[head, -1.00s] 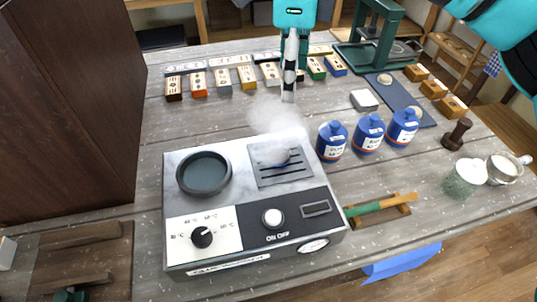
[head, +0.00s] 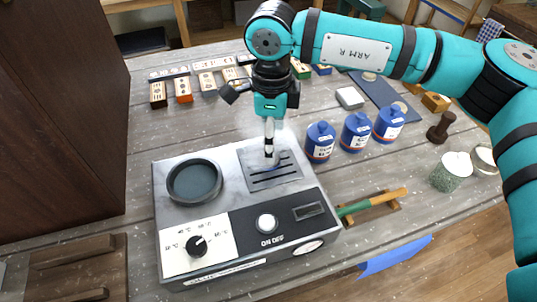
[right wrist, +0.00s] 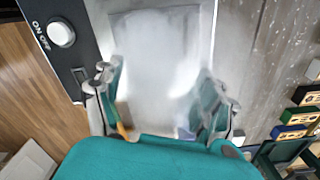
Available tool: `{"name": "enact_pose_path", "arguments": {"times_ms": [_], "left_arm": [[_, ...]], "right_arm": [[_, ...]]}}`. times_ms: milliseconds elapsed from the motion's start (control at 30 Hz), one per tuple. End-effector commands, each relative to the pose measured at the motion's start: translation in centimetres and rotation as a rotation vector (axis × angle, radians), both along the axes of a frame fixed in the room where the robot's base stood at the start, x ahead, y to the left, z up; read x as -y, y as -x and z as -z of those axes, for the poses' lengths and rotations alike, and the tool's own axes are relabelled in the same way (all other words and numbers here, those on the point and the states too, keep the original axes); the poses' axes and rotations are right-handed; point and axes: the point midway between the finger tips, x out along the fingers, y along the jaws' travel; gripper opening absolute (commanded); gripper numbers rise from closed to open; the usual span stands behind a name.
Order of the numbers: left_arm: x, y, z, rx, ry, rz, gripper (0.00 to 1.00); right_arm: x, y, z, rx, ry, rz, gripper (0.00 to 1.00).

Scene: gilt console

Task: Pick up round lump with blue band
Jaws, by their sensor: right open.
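The round lump with a blue band (head: 271,167) appears on the slotted grille of the grey heating unit (head: 168,240). Only a bluish part of it shows in the head view, blurred by white vapour. My right gripper (head: 269,153) is directly over it, pointing down close to the grille. In the right wrist view my right gripper (right wrist: 163,105) has its two fingers spread, with white vapour between them. The vapour hides the lump there, and I cannot tell whether the fingers touch it. My left gripper is not in view.
Blue jars (head: 320,141) stand just right of the unit. A green-handled tool (head: 365,205) lies on a rest at its right front. A row of small boxes (head: 184,90) lies behind. A dark mat (head: 382,92) with pale round lumps is at back right. A dark cabinet stands left.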

Motion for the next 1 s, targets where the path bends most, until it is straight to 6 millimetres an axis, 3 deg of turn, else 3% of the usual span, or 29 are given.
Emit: {"name": "enact_pose_path", "arguments": {"times_ms": [200, 333, 633, 1000], "left_arm": [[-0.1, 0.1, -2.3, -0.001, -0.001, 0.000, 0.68], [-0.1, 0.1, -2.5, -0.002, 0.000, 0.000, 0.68], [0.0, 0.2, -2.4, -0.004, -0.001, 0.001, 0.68], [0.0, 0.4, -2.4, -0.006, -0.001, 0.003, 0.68]], "right_arm": [[0.1, 0.4, 2.6, -0.004, 0.002, 0.000, 0.73], [0.1, 0.3, 4.4, -0.002, 0.001, 0.000, 0.73], [0.1, 0.3, 5.1, -0.001, 0.000, 0.000, 0.72], [0.1, 0.2, 5.0, -0.001, 0.000, 0.000, 0.24]]}}
